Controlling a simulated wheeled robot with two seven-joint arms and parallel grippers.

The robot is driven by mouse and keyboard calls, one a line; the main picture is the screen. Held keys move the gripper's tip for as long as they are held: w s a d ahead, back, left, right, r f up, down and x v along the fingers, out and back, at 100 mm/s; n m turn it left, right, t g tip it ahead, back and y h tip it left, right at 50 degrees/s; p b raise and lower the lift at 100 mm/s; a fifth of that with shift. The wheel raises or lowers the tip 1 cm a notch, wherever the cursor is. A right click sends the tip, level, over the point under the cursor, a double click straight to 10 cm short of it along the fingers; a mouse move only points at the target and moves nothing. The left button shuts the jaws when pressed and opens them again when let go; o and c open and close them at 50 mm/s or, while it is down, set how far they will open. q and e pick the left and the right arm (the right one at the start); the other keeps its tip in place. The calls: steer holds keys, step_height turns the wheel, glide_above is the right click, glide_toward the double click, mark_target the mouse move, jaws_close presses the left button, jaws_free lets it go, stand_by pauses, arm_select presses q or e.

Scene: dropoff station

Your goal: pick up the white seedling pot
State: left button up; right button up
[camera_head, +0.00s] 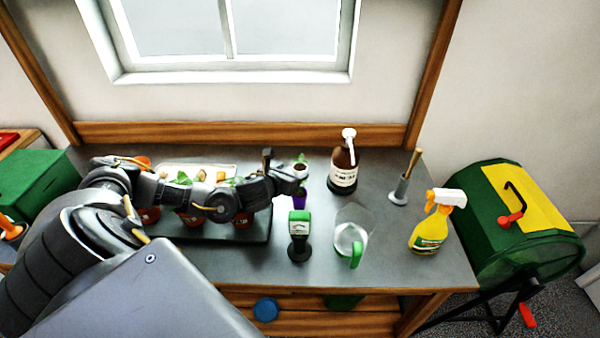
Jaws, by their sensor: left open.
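The white seedling pot (300,168), with dark soil and a small green seedling, stands on the grey bench near the middle. My left arm reaches across from the left, and its open left gripper (287,173) is right beside the pot, overlapping its left and lower part. Whether the fingers touch the pot cannot be told. A purple pot or holder (299,201) shows just below the gripper. My right gripper is not in view.
A dark tray (258,238) with red pots lies behind my arm. A brown pump bottle (344,168), a green-topped device (299,236), a clear jug (349,240), a dibber stand (402,188) and a yellow spray bottle (432,226) stand to the right.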

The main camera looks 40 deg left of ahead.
mark_target(299, 167)
arm_select(q)
steer(key=p+x, duration=0.2)
steer(key=x, duration=0.2)
steer(key=shift+w, duration=0.25)
steer(key=shift+w+a+f, duration=0.1)
steer(key=shift+w+f, duration=0.15)
steer(key=c, duration=1.1)
steer(key=shift+r+p, duration=0.1)
steer(key=shift+p, duration=0.2)
